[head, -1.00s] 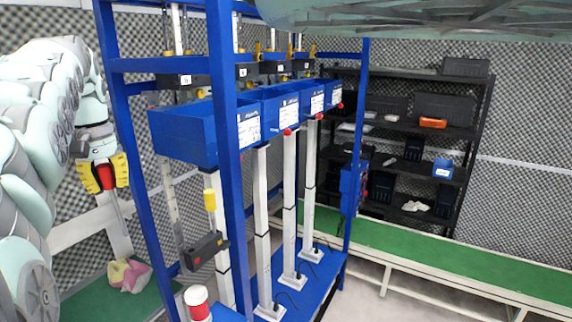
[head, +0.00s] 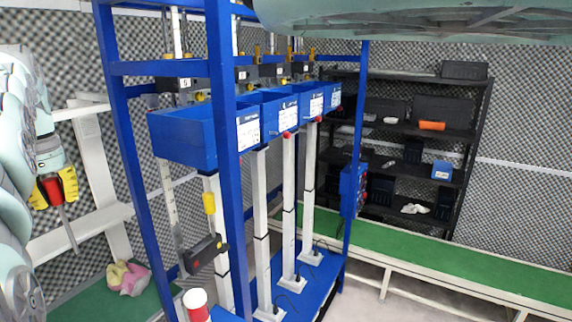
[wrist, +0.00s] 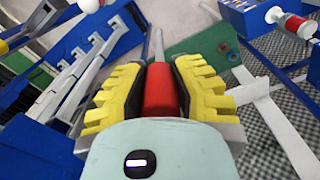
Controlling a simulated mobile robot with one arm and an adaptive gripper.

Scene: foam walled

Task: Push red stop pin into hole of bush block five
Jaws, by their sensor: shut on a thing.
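My gripper (head: 54,190) is at the left of the head view, its yellow finger pads shut on the red handle of the stop pin (head: 53,189). The pin's grey shaft points down and slightly right, in free air left of the blue frame. In the wrist view the red handle of the stop pin (wrist: 160,90) sits between both pads of my gripper (wrist: 160,82), with the shaft pointing away. Black bush blocks with small white number labels sit high in the frame; the nearest (head: 173,83) is at its left. I cannot read its number surely or see its hole.
The blue frame (head: 131,160) holds blue bins (head: 185,140) and white columns. A lower black block (head: 205,253) is on the near column. A red-and-white cylinder (head: 196,303) stands at the front. A green conveyor (head: 430,258) and black shelf (head: 455,130) are right. White beams (head: 95,160) stand behind my gripper.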

